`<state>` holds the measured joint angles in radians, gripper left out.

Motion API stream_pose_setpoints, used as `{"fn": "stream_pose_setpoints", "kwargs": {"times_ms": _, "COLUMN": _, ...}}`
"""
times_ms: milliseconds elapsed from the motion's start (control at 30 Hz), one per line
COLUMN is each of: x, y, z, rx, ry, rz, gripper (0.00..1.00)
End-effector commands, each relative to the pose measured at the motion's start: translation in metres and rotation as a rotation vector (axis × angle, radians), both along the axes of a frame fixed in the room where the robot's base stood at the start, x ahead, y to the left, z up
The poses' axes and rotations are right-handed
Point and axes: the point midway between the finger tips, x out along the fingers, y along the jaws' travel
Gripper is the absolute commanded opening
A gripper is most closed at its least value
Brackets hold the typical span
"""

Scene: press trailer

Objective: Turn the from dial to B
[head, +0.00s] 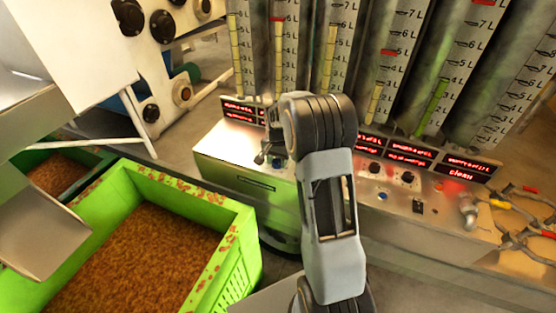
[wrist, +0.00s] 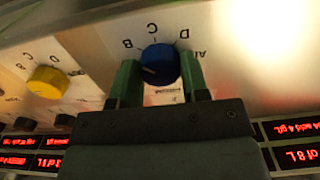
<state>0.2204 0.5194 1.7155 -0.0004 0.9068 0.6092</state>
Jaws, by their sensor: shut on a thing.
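A blue dial (wrist: 160,64) sits on the pale panel in the wrist view, with the letters B, C, D and A shown upside down around it. A short white mark shows at the dial's left side; I cannot tell surely which letter it points at. My gripper (wrist: 159,82) is shut on the blue dial, one green finger on each side. A label by the dial is partly hidden, so I cannot read whether it says "from". In the head view my gripper (head: 268,153) is at the panel, left of my arm.
A yellow dial (wrist: 49,82) with its own letters is left of the blue one. Red displays (head: 410,152) line the bench below tall graduated columns. A green crate (head: 236,250) of brown grain stands in front at left. Tools (head: 520,215) lie at the right.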

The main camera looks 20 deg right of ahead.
Motion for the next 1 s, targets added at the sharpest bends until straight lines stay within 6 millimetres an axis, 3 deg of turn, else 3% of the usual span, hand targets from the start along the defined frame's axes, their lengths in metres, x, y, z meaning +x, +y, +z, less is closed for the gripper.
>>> {"fn": "stream_pose_setpoints", "kwargs": {"times_ms": 167, "x": 0.0, "y": 0.0, "z": 0.001, "rx": 0.001, "ry": -0.002, "rz": 0.001, "gripper": 0.18}}
{"fn": "stream_pose_setpoints", "kwargs": {"times_ms": 200, "x": 0.0, "y": 0.0, "z": 0.001, "rx": 0.001, "ry": -0.002, "rz": 0.001, "gripper": 0.45}}
{"fn": "stream_pose_setpoints", "kwargs": {"times_ms": 433, "x": 0.0, "y": 0.0, "z": 0.0, "rx": 0.001, "ry": -0.001, "rz": 0.0, "gripper": 0.67}}
{"fn": "stream_pose_setpoints", "kwargs": {"times_ms": 767, "x": 0.0, "y": 0.0, "z": 0.006, "rx": 0.0, "ry": -0.001, "rz": 0.0, "gripper": 0.67}}
{"fn": "stream_pose_setpoints", "kwargs": {"times_ms": 1000, "x": 0.001, "y": -0.001, "z": 0.046, "rx": -0.001, "ry": -0.006, "rz": 0.0, "gripper": 0.67}}
